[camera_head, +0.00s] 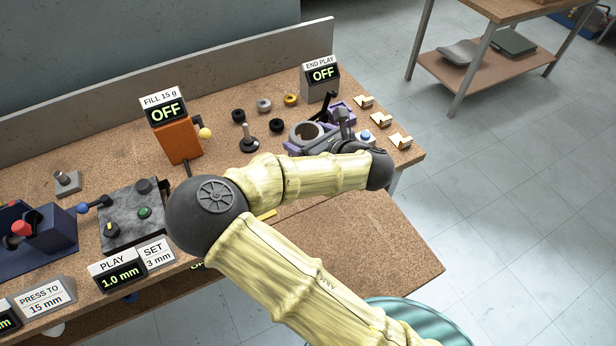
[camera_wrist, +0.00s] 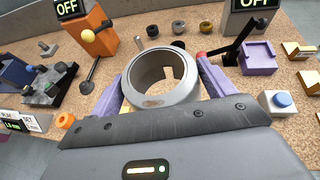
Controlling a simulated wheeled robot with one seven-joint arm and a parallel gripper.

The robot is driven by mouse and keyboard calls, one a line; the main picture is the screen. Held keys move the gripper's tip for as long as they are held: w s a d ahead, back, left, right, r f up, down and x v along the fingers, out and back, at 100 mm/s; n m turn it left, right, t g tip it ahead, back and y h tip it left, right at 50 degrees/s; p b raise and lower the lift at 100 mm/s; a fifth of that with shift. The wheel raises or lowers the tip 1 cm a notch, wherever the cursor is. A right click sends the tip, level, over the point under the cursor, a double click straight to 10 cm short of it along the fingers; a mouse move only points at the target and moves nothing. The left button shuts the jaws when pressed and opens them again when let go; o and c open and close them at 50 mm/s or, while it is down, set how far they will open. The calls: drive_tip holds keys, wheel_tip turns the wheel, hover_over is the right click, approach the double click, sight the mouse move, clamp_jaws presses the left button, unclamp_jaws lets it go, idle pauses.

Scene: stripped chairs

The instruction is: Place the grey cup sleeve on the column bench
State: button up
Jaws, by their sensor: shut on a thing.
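The grey cup sleeve (camera_wrist: 163,98) is a short, thick, open ring in the wrist view. It sits between the two purple fingers of my gripper (camera_wrist: 160,85), which are shut on it. In the head view the sleeve (camera_head: 294,138) shows at the end of my arm, over the right end of the workbench (camera_head: 225,165). My gripper (camera_head: 318,141) is partly hidden there by my wrist. I cannot tell whether the sleeve touches the bench top. No label shows which surface is the column bench.
An orange FILL box (camera_head: 180,140) and a grey END PLAY box (camera_head: 320,82) stand along the back. A purple fixture (camera_head: 341,110), a blue-button box (camera_head: 366,137) and brass brackets (camera_head: 400,140) lie close on the right. Small rings (camera_head: 264,105) lie behind. A shelved table (camera_head: 480,72) stands at upper right.

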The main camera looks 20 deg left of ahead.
wheel_tip(320, 180, down, 6)
idle(0.4)
drive_tip(key=shift+f, duration=0.15)
drive_tip(key=shift+f+b, duration=0.35)
drive_tip(key=shift+f, duration=1.5)
drive_tip(key=o, duration=0.9)
drive_tip(key=shift+f, duration=0.1)
